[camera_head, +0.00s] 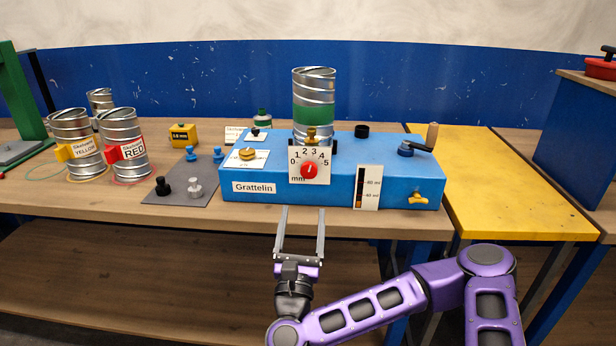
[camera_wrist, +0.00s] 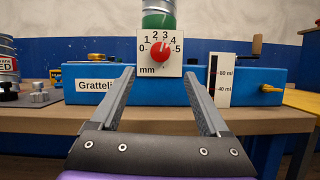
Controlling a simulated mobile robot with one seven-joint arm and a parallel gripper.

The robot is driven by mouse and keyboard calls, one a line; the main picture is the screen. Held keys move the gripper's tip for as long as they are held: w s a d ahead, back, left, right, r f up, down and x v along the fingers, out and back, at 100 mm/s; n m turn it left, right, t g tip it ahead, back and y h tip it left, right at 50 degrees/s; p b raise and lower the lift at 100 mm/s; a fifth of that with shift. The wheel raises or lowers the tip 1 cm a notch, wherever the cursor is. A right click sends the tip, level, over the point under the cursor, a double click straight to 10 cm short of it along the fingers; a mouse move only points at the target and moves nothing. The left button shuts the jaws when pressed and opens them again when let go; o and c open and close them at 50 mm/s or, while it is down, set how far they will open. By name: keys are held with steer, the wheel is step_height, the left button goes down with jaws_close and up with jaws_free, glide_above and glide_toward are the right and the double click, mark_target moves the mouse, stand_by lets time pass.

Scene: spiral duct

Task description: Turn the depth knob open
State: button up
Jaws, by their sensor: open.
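The depth knob (camera_head: 309,170) is a round red knob on a white dial plate marked 0 to 5 mm, on the front of the blue Grattelin machine (camera_head: 400,185). It also shows in the wrist view (camera_wrist: 159,51), above and between my fingers. A light mark on the knob points up, near the middle of the scale; its exact reading is hard to tell. My gripper (camera_head: 302,210) is open and empty, in front of and below the knob, not touching it. Its two grey fingers (camera_wrist: 163,98) reach toward the machine's front face.
A spiral duct (camera_head: 314,88) with a green band stands upright on the machine. A crank (camera_head: 425,138) and yellow tap (camera_head: 418,198) are at its right. Ducts labelled YELLOW (camera_head: 75,133) and RED (camera_head: 120,135) stand left, beside a grey mat (camera_head: 170,207) with small knobs.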

mark_target(309, 173)
steer(key=p+x, duration=0.3)
steer(key=x, duration=0.7)
steer(key=shift+w+r, duration=0.1)
steer(key=shift+w, duration=0.1)
jaws_close()
